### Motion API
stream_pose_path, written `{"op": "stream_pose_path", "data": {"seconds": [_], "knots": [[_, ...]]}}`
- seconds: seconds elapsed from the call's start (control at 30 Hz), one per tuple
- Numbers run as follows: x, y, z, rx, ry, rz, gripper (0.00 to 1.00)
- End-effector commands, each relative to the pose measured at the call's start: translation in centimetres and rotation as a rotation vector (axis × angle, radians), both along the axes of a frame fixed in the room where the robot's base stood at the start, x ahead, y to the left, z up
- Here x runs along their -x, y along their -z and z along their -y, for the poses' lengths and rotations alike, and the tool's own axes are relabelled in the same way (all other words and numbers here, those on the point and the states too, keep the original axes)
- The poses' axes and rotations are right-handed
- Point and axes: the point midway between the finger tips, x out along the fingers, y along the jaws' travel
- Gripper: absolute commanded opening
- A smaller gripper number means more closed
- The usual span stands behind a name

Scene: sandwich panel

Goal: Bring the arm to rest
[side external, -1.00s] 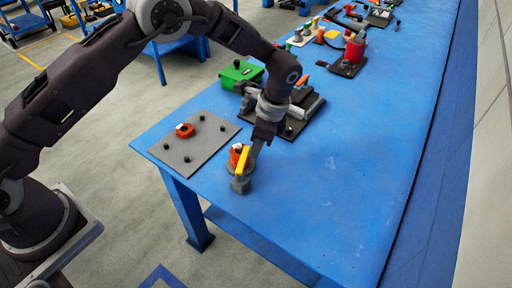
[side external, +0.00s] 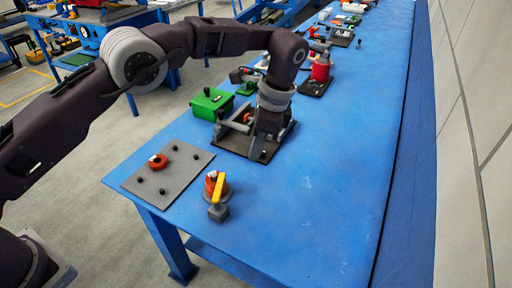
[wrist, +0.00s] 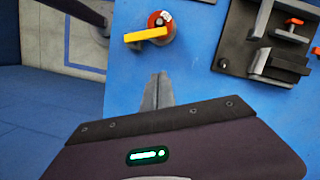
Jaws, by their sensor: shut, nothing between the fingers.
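My gripper (wrist: 158,92) shows in the wrist view with its fingers together and nothing between them. It hangs above the blue table (side external: 310,200). In the side external view my wrist is in front of a dark fixture plate and the fingertips are hard to make out. A red and orange valve with a yellow handle (side external: 219,190) stands near the table's front edge, apart from my gripper. The valve also shows in the wrist view (wrist: 147,35), beyond the fingertips.
A grey plate (side external: 185,180) with black knobs and a red ring (side external: 158,161) lies at the left. A dark fixture (side external: 232,137), a green box (side external: 211,103) and a red cylinder (side external: 320,70) stand farther back. The table's right side is clear.

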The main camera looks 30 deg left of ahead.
Motion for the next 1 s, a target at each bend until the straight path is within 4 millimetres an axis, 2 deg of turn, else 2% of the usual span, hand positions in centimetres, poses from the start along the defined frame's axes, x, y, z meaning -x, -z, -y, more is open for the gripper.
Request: {"op": "stream_pose_path", "data": {"seconds": [0.37,0.47,0.57,0.6,0.67,0.7,0.77,0.8,0.87,0.9,1.0], "knots": [[0.0,0.0,0.0,0.001,-0.001,0.001,0.0],[0.1,-2.4,-0.9,0.017,-0.045,0.029,0.0],[1.4,-8.4,-3.6,0.066,-0.171,0.108,0.0],[2.6,-11.1,-5.1,0.09,-0.238,0.148,0.0],[4.9,-14.6,-7.2,0.127,-0.338,0.208,0.0],[6.7,-16.6,-8.6,0.153,-0.404,0.248,0.0],[9.9,-18.9,-10.5,0.19,-0.504,0.307,0.0],[12.3,-20.1,-11.7,0.216,-0.571,0.346,0.0],[16.0,-21.1,-13.2,0.252,-0.667,0.405,0.0],[18.5,-21.4,-14.1,0.278,-0.731,0.443,0.0],[24.3,-20.6,-15.6,0.336,-0.877,0.532,0.0]]}}
